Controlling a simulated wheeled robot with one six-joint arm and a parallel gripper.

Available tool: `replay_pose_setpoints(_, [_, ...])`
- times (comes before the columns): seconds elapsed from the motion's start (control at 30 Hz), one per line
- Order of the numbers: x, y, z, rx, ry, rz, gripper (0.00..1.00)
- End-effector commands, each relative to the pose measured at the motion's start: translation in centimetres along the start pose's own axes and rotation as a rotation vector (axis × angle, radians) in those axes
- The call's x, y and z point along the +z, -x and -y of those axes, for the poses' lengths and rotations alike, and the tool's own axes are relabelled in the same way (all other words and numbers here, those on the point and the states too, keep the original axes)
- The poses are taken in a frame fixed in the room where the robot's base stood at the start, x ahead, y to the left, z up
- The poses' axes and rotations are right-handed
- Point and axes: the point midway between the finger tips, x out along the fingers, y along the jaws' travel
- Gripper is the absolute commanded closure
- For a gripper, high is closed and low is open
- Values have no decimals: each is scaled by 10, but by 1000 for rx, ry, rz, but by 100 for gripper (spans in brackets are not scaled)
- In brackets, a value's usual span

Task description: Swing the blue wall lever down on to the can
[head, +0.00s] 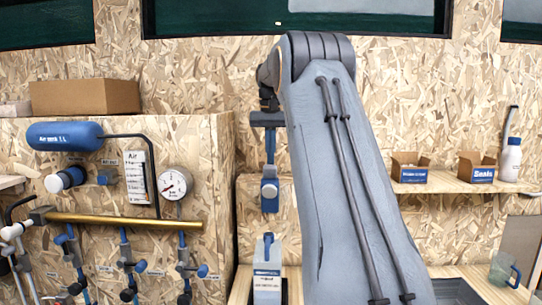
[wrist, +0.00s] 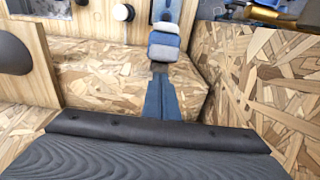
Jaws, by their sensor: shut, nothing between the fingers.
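My gripper (head: 269,172) hangs pointing down from my arm, its blue fingers shut together. In the wrist view the shut fingers (wrist: 160,72) run forward from the dark palm. A blue and pale block (head: 269,192), which looks like the end of the blue wall lever, sits right at the fingertips. The block also shows in the wrist view (wrist: 165,38). I cannot tell whether the fingertips touch it. Below, a grey unit with a blue upper part and a label (head: 267,280) stands at the bench. I cannot make out the can clearly.
A wooden panel at left carries a blue air tank (head: 64,136), a gauge (head: 174,182) and a brass pipe (head: 130,220) with blue valves. A shelf (head: 440,185) with small boxes and a white bottle (head: 510,160) is at right. A clear mug (head: 504,269) stands lower right.

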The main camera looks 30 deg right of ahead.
Motion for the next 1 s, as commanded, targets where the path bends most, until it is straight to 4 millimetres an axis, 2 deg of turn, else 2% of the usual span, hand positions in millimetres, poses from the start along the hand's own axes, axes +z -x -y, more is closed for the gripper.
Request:
replay_pose_setpoints(0.27, [13,-2,0,0,0,-1,100])
replay_pose_setpoints(0.73, [14,-3,0,0,-1,-6,100])
replay_pose_setpoints(1.0, [18,-5,-9,2,-14,-75,100])
